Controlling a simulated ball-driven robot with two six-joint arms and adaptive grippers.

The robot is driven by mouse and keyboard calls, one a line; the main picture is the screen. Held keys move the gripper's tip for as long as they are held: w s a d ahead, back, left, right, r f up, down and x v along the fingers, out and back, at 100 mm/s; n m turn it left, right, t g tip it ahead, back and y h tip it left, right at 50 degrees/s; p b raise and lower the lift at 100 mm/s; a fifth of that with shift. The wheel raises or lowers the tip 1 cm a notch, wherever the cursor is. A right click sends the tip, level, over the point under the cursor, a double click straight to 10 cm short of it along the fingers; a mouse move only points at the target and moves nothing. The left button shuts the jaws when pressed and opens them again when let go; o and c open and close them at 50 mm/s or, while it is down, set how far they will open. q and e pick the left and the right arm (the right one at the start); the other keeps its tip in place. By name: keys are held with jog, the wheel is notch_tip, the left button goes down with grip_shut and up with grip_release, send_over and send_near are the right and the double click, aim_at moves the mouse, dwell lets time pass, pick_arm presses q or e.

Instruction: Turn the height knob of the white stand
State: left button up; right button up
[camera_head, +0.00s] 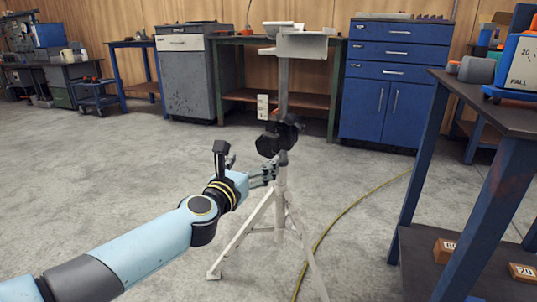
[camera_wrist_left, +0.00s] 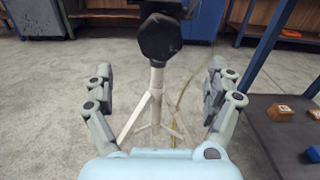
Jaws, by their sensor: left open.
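The white stand (camera_head: 282,193) stands on the floor on spread tripod legs, with a vertical post and a pale plate (camera_head: 304,45) at its top. A black knob (camera_head: 268,145) sits on a dark clamp on the post. In the left wrist view the knob (camera_wrist_left: 160,37) is a dark faceted disc at the top middle, in front of the post. My left gripper (camera_head: 272,170) is open at the post, just below the knob in the head view. In the wrist view its fingers (camera_wrist_left: 160,90) are spread wide to either side of the stand, with nothing between them touching. My right gripper is not in view.
A dark-topped table with blue legs (camera_head: 424,160) stands close on the right, with numbered wooden blocks (camera_head: 446,251) on its lower shelf. A yellow cable (camera_head: 345,210) runs along the floor beside the stand. Blue cabinets (camera_head: 390,85) and a workbench line the back wall. Floor at left is clear.

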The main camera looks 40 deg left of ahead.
aim_at(266, 149)
pick_arm(q)
jog(key=b+x, duration=0.1)
jog(key=x, duration=0.8)
jog(key=shift+w+a, duration=0.1)
jog(key=shift+w, duration=0.2)
jog(key=shift+w+a, duration=0.1)
jog(key=shift+w, duration=0.35)
jog(key=c, duration=1.2)
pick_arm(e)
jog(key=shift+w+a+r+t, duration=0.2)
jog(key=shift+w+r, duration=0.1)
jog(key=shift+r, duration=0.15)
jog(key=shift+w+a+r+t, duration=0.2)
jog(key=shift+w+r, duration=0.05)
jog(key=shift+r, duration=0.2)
